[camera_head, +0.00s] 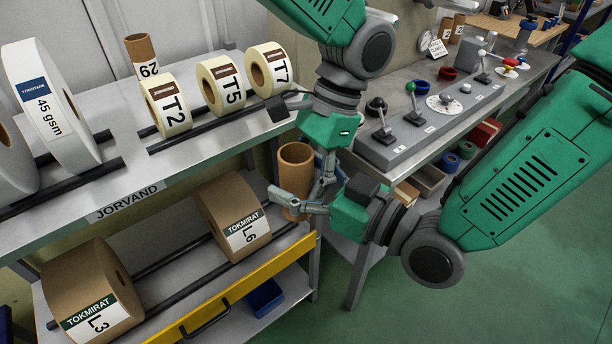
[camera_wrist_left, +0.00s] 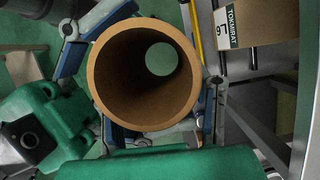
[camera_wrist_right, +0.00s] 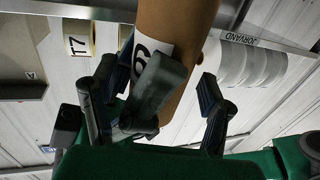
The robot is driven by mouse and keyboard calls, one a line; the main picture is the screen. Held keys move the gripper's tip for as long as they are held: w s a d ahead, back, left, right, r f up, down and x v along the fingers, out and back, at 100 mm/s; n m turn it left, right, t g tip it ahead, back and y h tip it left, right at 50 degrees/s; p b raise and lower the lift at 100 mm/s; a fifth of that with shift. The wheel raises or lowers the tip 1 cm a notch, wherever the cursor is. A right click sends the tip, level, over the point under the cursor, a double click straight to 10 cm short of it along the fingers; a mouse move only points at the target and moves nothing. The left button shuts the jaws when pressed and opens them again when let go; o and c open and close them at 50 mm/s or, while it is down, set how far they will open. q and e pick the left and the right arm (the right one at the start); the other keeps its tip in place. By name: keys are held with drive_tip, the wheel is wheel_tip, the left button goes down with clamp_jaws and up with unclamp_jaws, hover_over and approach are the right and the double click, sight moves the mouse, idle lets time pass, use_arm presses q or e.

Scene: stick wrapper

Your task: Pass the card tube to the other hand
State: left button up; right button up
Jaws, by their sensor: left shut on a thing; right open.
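The brown card tube (camera_head: 295,165) stands roughly upright in the air in the head view, beside the shelf's right end. My left gripper (camera_head: 313,160), on the arm from above, is shut on it. The left wrist view looks into the tube's open end (camera_wrist_left: 102,88), with fingers at its sides. My right gripper (camera_head: 288,203), reaching in from the right, is open around the tube's lower part. In the right wrist view the tube (camera_wrist_right: 178,25), bearing a white label, passes between the spread right fingers (camera_wrist_right: 155,112). Whether those fingers touch it cannot be told.
A steel shelf (camera_head: 125,212) at left carries cream rolls, white rolls and brown rolls (camera_head: 232,215). Another card tube (camera_head: 138,45) stands on its upper level. A grey control bench (camera_head: 430,130) with levers stands behind my grippers. Green floor (camera_head: 480,300) is clear at right.

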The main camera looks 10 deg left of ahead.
drive_tip(key=c, duration=1.3)
use_arm(q)
drive_tip(key=o, duration=1.2)
drive_tip(key=shift+o, duration=0.2)
